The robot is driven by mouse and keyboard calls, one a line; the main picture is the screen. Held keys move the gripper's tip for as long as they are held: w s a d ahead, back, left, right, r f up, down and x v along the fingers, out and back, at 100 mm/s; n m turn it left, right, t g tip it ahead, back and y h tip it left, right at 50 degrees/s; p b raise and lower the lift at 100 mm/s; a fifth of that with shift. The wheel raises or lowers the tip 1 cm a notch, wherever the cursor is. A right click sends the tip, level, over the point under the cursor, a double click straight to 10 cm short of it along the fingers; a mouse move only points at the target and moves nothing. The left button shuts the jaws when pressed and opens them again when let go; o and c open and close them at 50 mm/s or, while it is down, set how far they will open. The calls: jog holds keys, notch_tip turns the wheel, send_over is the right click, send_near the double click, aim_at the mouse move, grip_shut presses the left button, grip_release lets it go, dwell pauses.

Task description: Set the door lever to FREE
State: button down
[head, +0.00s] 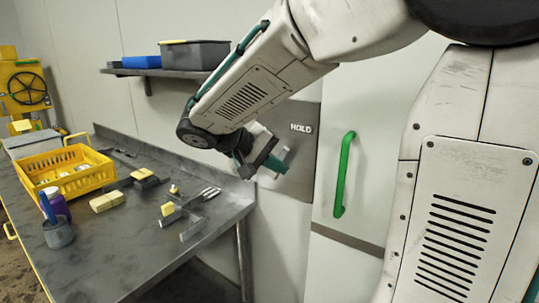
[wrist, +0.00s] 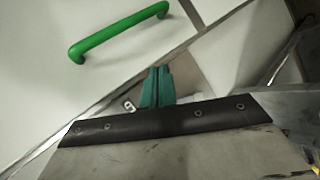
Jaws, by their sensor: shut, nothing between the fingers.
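A dark grey panel (head: 298,160) on the wall carries the word HOLD near its top. No FREE marking shows. My gripper (head: 280,163) has teal fingers and is in front of the panel, below and left of the word HOLD. In the wrist view its fingers (wrist: 157,87) are together with nothing between them, and a bit of lettering shows just left of them. I cannot tell whether they touch anything.
A green bar handle (head: 343,175) stands on the pale door right of the panel. A grey workbench (head: 140,245) at left holds a yellow crate (head: 68,188), yellow blocks and a cup. A shelf (head: 150,72) with bins hangs above it.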

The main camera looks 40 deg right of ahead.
jog(key=w+a+t+h, duration=0.1)
jog(key=w+h, duration=0.2)
jog(key=w, duration=0.5)
jog(key=w+a+f+t+h, duration=0.1)
jog(key=w+t+h, duration=0.1)
jog(key=w, duration=0.7)
jog(key=shift+w+a+f+h, duration=0.25)
jog(key=shift+a+f+h, duration=0.1)
jog(key=shift+h, duration=0.25)
jog(key=shift+d, duration=0.1)
jog(key=s+d+f, duration=0.2)
jog(key=d, duration=0.9)
jog(key=shift+s+f, duration=0.15)
jog(key=shift+f, duration=0.15)
jog(key=shift+a+m+t, duration=0.15)
jog(key=shift+m+t, duration=0.15)
jog(key=shift+t, duration=0.1)
